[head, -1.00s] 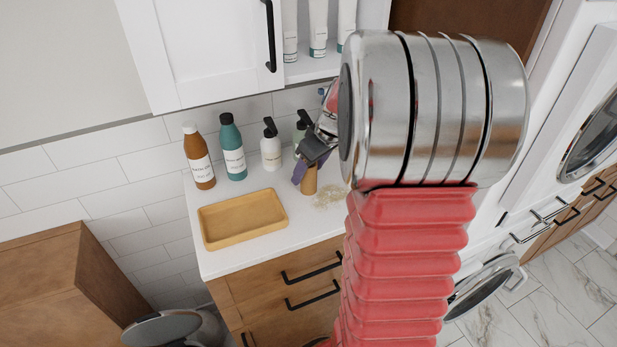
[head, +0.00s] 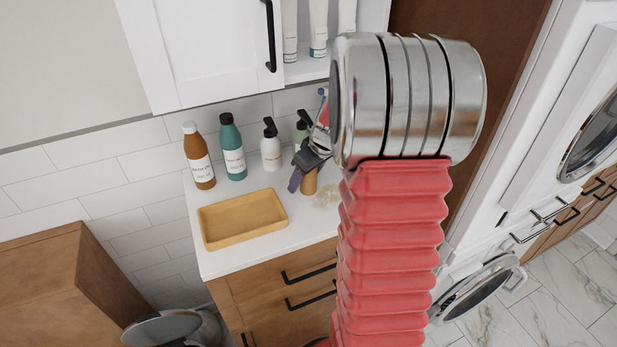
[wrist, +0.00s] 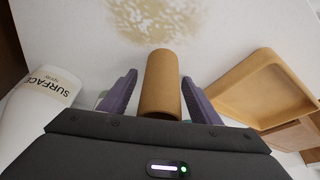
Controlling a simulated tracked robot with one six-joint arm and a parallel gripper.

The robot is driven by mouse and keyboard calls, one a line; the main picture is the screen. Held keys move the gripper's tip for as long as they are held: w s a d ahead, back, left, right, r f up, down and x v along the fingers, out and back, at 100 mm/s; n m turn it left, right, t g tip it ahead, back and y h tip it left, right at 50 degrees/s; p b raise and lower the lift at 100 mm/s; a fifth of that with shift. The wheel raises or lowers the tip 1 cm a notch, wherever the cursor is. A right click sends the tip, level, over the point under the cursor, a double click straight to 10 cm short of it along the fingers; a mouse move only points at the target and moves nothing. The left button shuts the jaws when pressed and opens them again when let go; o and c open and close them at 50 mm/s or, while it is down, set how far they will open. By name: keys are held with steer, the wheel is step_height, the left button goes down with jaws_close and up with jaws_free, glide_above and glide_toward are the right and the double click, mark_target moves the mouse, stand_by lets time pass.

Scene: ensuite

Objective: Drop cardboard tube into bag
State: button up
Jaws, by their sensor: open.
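The brown cardboard tube (head: 309,182) stands on the white counter, partly hidden behind my gripper in the head view. In the wrist view the tube (wrist: 160,82) is between my two purple fingers. My gripper (wrist: 159,80) is open, with a visible gap between the tube and each finger. In the head view one purple finger of my gripper (head: 297,180) shows beside the tube; the other is hidden. I cannot make out a bag in either view.
A tan tray (head: 205,231) lies on the counter (head: 215,263), left of the tube. An amber bottle (head: 199,160), a teal bottle (head: 233,150) and white pump bottle (head: 271,150) stand behind. A brownish patch (wrist: 155,22) marks the counter. A metal bin (head: 165,327) stands below.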

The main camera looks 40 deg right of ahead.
steer(key=c, duration=1.2)
step_height(320, 180, up, 10)
steer(key=shift+r, duration=0.1)
stand_by(0.3)
stand_by(0.8)
